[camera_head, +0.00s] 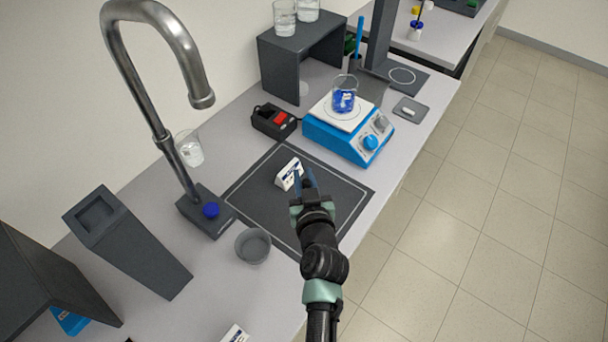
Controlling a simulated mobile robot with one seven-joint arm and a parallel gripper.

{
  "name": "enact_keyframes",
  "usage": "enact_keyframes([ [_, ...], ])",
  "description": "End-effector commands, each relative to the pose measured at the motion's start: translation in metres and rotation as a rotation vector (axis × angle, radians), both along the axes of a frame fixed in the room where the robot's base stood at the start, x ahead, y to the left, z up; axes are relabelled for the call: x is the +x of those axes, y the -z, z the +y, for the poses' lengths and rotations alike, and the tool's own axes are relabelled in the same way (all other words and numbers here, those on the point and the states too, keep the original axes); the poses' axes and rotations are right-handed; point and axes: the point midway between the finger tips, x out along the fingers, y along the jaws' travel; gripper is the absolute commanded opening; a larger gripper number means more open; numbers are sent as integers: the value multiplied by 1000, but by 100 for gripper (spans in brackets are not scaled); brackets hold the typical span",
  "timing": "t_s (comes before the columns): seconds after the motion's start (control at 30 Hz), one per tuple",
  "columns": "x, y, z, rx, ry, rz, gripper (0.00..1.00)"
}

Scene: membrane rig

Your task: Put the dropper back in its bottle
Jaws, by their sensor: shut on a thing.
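My gripper (306,178) is over the dark mat (337,212) near the middle of the bench. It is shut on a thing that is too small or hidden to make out. A small white block with a dark blue label (288,173) is just left of the fingertips; I cannot tell whether they touch it. I cannot make out the dropper clearly. A small white container with a blue top and a dark stem (416,29) stands on the far bench; I cannot tell if it is the dropper's bottle.
A blue hotplate stirrer (352,140) bears a beaker of blue liquid (344,97). A black and red device (274,121) is left of it. A tall tap (172,130), a grey bowl (253,246) and a dark bin (128,240) stand left. The mat's right part is clear.

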Motion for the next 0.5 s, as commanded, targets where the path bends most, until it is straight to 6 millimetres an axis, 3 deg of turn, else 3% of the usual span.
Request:
enact_keyframes([
  [0.5, 0, 45, 0, 0, 1, -2, 12],
])
